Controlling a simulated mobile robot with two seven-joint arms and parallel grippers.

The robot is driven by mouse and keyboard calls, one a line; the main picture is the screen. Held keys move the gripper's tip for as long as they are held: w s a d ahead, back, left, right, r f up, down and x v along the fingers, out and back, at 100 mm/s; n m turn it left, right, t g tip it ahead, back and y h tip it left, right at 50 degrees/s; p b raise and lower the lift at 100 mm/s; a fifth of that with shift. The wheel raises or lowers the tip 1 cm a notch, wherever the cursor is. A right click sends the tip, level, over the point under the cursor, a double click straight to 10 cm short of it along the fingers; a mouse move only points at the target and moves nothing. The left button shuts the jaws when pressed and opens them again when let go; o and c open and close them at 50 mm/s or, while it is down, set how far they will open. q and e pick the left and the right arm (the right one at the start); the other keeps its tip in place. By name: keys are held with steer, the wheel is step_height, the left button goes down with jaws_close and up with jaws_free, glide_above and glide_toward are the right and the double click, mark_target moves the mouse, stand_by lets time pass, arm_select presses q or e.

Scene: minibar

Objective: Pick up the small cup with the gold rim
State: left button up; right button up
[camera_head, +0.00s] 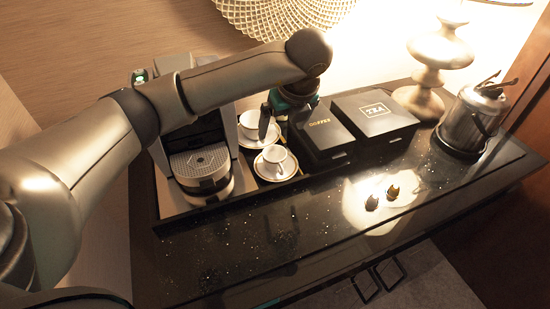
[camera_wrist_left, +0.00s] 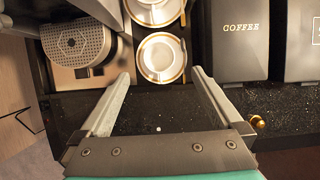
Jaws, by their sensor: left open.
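Two small white cups with gold-rimmed saucers stand one behind the other beside the coffee machine. The front cup (camera_head: 275,156) sits on its saucer (camera_head: 262,173); in the left wrist view this cup (camera_wrist_left: 161,55) is just beyond my fingertips, roughly centred between them. The rear cup (camera_head: 249,121) is partly hidden by my gripper in the head view; it shows at the top edge of the left wrist view (camera_wrist_left: 155,8). My left gripper (camera_head: 274,119) is open and empty, fingers spread above the cups. In the left wrist view both fingers (camera_wrist_left: 160,77) show. My right gripper is not in view.
A coffee machine (camera_head: 203,160) stands left of the cups. A metal kettle (camera_head: 468,120) is farther right. The dark counter front (camera_head: 300,220) is mostly clear.

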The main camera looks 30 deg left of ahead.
arm_select(q)
glide_toward(275, 153)
steer(key=shift+a+f, duration=0.2)
steer(key=shift+f, duration=0.3)
steer(key=shift+a+f, duration=0.2)
steer(key=shift+f, duration=0.25)
steer(key=x, duration=0.4)
steer(key=shift+s+d+f, duration=0.15)
steer(key=shift+s+f, duration=0.2)
steer(key=shift+f, duration=0.1)
steer(key=shift+w+f, duration=0.1)
steer(key=shift+f, duration=0.3)
steer(key=c, duration=1.3)
steer(key=shift+r, duration=0.1)
